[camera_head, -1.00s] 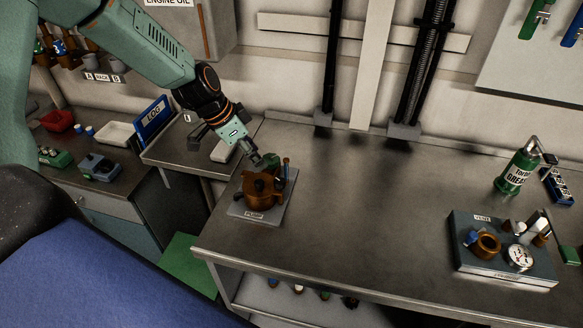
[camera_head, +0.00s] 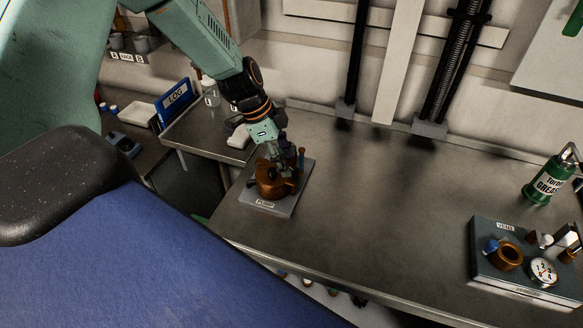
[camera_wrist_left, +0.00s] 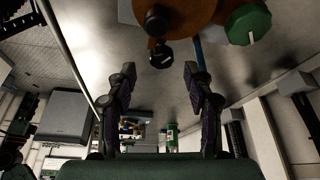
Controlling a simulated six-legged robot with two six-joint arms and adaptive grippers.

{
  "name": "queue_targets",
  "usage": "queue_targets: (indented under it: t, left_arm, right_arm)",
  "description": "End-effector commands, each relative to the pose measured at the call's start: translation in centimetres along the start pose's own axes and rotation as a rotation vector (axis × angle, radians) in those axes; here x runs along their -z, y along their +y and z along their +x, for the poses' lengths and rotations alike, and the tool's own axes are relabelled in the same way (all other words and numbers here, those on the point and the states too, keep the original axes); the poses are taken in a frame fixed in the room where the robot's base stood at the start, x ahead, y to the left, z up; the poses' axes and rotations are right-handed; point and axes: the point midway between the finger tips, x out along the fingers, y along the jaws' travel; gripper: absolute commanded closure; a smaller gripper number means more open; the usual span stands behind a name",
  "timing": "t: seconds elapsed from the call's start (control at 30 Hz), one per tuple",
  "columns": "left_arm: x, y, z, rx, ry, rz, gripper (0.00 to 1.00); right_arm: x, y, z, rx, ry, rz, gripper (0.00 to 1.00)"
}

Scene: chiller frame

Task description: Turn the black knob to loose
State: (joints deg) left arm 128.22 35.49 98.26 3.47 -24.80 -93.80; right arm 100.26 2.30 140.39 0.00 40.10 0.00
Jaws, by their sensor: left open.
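The copper-brown pump (camera_head: 269,187) stands on a grey labelled plate (camera_head: 284,208) at the near left of the bench. My left gripper (camera_head: 286,172) points down over it and hides part of its top. In the left wrist view the gripper (camera_wrist_left: 159,70) is open, its two fingers apart and nothing between them. A black knob (camera_wrist_left: 160,55) with a pale mark lies just beyond the fingertips, roughly centred between them. The copper body (camera_wrist_left: 185,12) and a green knob (camera_wrist_left: 247,24) are behind it, to the right. The knob's turn setting cannot be read. My right gripper is not in view.
A valve block (camera_head: 520,288) with a gauge and a green grease can (camera_head: 547,182) stand at the bench's right. A side table (camera_head: 205,135) with a blue log binder (camera_head: 174,102) is at the left. The middle of the bench (camera_head: 385,200) is clear.

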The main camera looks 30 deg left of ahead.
Motion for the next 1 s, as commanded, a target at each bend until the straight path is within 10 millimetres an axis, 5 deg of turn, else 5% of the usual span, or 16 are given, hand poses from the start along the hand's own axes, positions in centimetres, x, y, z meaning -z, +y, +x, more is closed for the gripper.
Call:
queue_targets:
  t: [0.23,0.63,1.0]
  left_arm:
    - [0.1,-0.1,2.9,0.0,-0.001,0.001,0.48]
    - [0.3,-0.3,3.3,0.002,0.0,0.001,0.48]
    - [0.3,-0.3,3.3,0.002,0.0,0.001,0.79]
  right_arm:
    - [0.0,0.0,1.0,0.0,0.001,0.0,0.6]
    - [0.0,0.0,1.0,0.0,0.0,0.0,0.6]
    - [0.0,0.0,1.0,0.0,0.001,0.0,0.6]
